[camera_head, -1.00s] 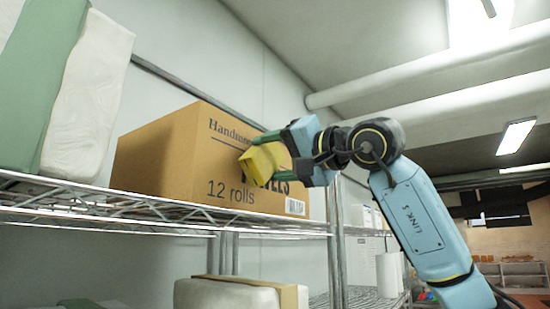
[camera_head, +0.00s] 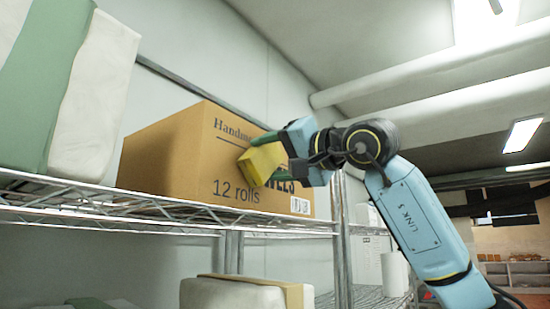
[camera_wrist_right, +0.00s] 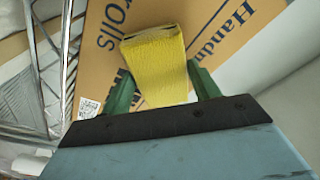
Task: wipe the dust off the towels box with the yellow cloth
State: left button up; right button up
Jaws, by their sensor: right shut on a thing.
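The towels box (camera_head: 170,150) is a brown cardboard carton printed "12 rolls" on a wire shelf; it also shows in the right wrist view (camera_wrist_right: 215,40). My right gripper (camera_head: 268,152) is shut on the yellow cloth (camera_head: 259,165), which is folded into a pad. The cloth is in front of the printed face and hides part of the lettering. In the right wrist view the cloth (camera_wrist_right: 160,65) sits between the green fingers. I cannot tell whether it touches the cardboard. No dust can be made out. My left gripper is not in view.
The wire shelf (camera_head: 130,212) has a front rail below the box. Green and white packs (camera_head: 85,95) stand at the left on the same shelf. Another wrapped pack (camera_head: 235,293) is on the level below. White rolls (camera_head: 394,272) stand farther right. Pipes run overhead.

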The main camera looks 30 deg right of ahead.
aim_at(280, 164)
jog(key=shift+w, duration=0.1)
jog(key=shift+w+d, duration=0.25)
jog(key=shift+d, duration=0.35)
jog(key=shift+w+d, duration=0.3)
jog(key=shift+d, duration=0.35)
jog(key=shift+w+d, duration=0.25)
jog(key=shift+d, duration=0.35)
jog(key=shift+s+a, duration=0.2)
jog(key=shift+a, duration=0.45)
jog(key=shift+s+a, duration=0.2)
jog(key=shift+a, duration=0.5)
jog(key=shift+s+a, duration=0.2)
jog(key=shift+a, duration=0.45)
jog(key=shift+s, duration=0.1)
jog(key=shift+d+r+b+v, duration=0.15)
jog(key=shift+b+v, duration=0.05)
jog(key=shift+v, duration=1.25)
jog(key=shift+d+r+b+v, duration=0.1)
jog(key=shift+d+b+v, duration=0.05)
jog(key=shift+v, duration=1.25)
jog(key=v, duration=0.3)
jog(key=shift+d+r, duration=0.15)
jog(key=shift+d, duration=0.05)
